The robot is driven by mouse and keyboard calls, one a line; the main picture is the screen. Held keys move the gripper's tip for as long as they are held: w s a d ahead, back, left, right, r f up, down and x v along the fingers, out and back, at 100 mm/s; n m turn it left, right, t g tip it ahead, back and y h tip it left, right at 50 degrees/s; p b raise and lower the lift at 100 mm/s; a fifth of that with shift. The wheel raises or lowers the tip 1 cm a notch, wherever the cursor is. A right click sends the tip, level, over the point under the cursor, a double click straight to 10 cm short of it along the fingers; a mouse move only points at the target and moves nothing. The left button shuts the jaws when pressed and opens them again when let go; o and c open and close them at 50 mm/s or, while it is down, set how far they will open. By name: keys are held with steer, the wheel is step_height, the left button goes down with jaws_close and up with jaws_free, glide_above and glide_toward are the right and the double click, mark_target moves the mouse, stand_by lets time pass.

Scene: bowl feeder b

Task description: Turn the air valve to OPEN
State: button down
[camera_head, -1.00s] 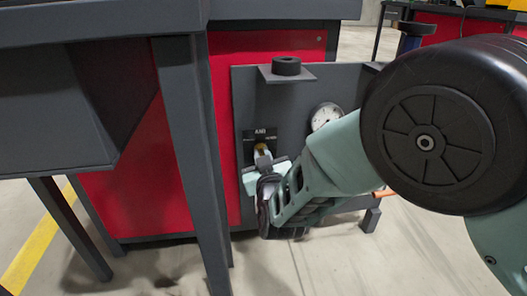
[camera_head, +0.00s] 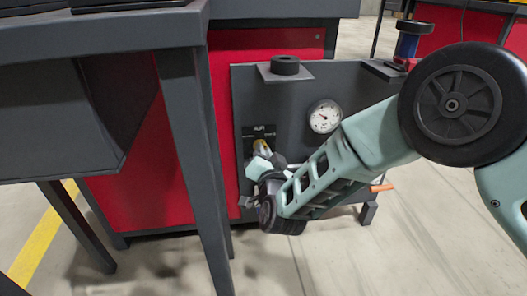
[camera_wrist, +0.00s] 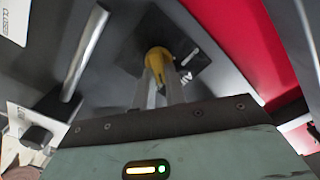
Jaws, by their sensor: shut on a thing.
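The air valve has a yellow handle (camera_wrist: 158,60) in front of a black label plate (camera_wrist: 186,52). The plate reads "AIR" in the head view (camera_head: 262,132), on a dark grey panel (camera_head: 300,100). My gripper (camera_wrist: 160,88) is shut on the yellow handle, with one pale finger on each side of it. In the head view my gripper (camera_head: 262,156) reaches the valve from the lower right. The fingers and wrist hide most of the handle there. The handle's exact angle and most of the label's words cannot be read.
A round pressure gauge (camera_head: 324,117) is on the panel right of the valve. A small shelf (camera_head: 285,73) with a black ring (camera_head: 285,64) juts out above. A grey table leg (camera_head: 190,150) stands close on the left. A metal bar (camera_wrist: 86,52) crosses the wrist view's left side.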

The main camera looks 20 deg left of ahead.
steer(key=shift+f+m, duration=0.1)
steer(key=shift+m, duration=0.6)
steer(key=c, duration=1.4)
jaws_free()
steer(key=shift+c, duration=0.2)
steer(key=shift+d, duration=0.1)
steer(key=p+v, duration=0.6)
steer(key=v, duration=1.1)
steer(key=shift+s+p, duration=0.25)
steer(key=shift+p, duration=0.15)
